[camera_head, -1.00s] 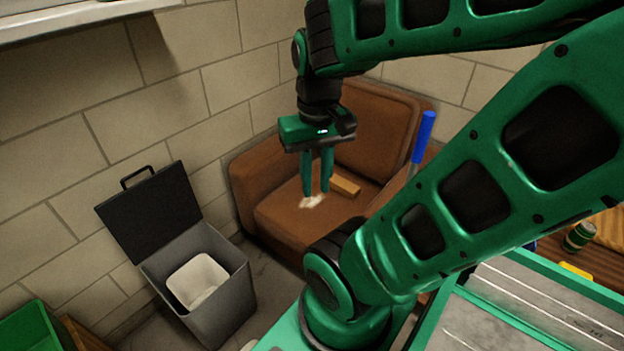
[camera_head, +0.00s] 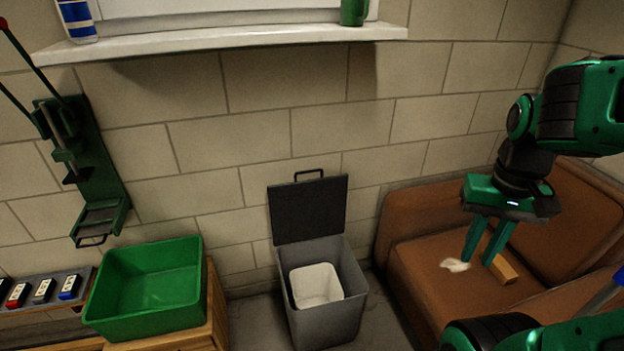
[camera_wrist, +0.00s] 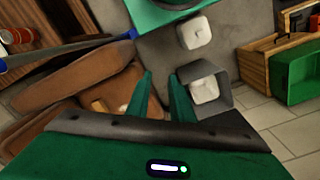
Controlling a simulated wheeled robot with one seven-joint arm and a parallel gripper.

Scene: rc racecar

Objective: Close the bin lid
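The brown armchair (camera_head: 425,235) stands right of the bin, with a wooden block (camera_head: 503,270) and a pale crumpled scrap (camera_head: 454,265) on its seat. A green crate (camera_head: 150,285) on a wooden cabinet is at left. A window sill (camera_head: 225,40) runs above.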

